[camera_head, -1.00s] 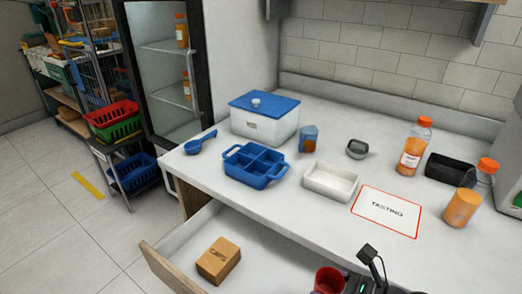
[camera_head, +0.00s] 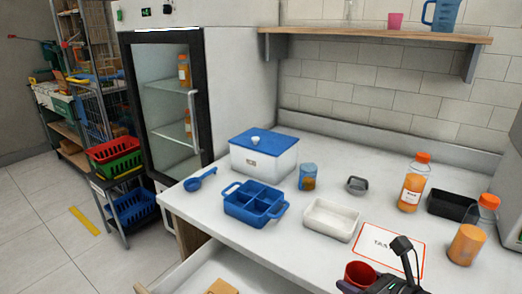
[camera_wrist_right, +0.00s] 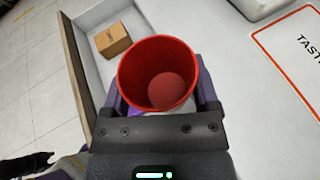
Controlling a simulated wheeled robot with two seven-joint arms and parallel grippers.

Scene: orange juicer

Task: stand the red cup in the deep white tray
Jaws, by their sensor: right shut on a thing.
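The red cup (camera_head: 361,274) is held in my right gripper (camera_head: 362,287) at the lower edge of the head view, near the counter's front edge. In the right wrist view the red cup (camera_wrist_right: 158,75) sits between the two fingers, its open rim facing the camera, and it looks empty. The deep white tray (camera_head: 332,219) stands on the counter, beyond the cup and a little to its left. It appears empty. A corner of a pale tray (camera_wrist_right: 258,6) shows at the top of the wrist view. My left gripper is not in view.
A blue divided tray (camera_head: 255,204) stands left of the white tray. The TASTING card (camera_head: 385,245) lies to its right. Orange bottles (camera_head: 414,183) and a black tray (camera_head: 450,205) are farther right. An open drawer (camera_head: 190,280) with a cardboard box (camera_wrist_right: 113,40) is below the counter.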

